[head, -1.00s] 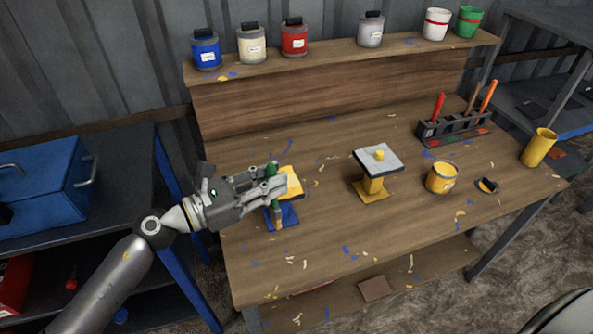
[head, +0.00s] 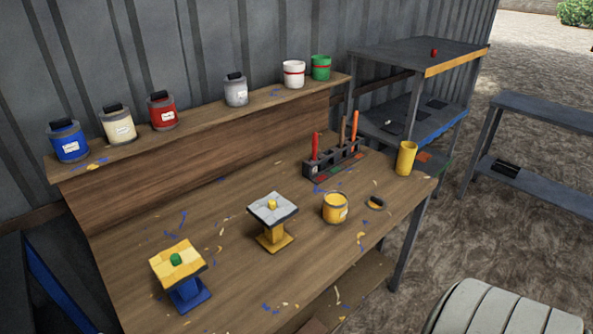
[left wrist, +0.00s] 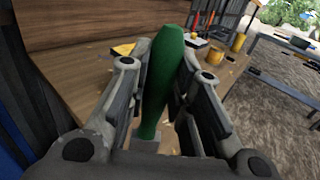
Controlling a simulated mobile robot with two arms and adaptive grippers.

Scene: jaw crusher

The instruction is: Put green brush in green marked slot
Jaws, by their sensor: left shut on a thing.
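The green brush (left wrist: 160,75) shows its handle in the left wrist view, standing between the fingers of my left gripper (left wrist: 158,95), which is shut on it. The brush's lower end is partly hidden by the gripper. The left gripper is outside the head view. A dark slotted rack (head: 318,171) stands on the right part of the bench, with a red-handled tool (head: 315,146), a brown one (head: 341,131) and an orange one (head: 354,126) upright in it. Coloured marks show at its front, too small to assign to slots. My right gripper is in neither view.
On the wooden bench (head: 215,220) are a yellow-topped stand (head: 186,258), a grey-topped stand (head: 275,225), a yellow paint can (head: 335,210), a small lid (head: 376,203) and a yellow cup (head: 406,158). Several paint cans line the back shelf (head: 200,112).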

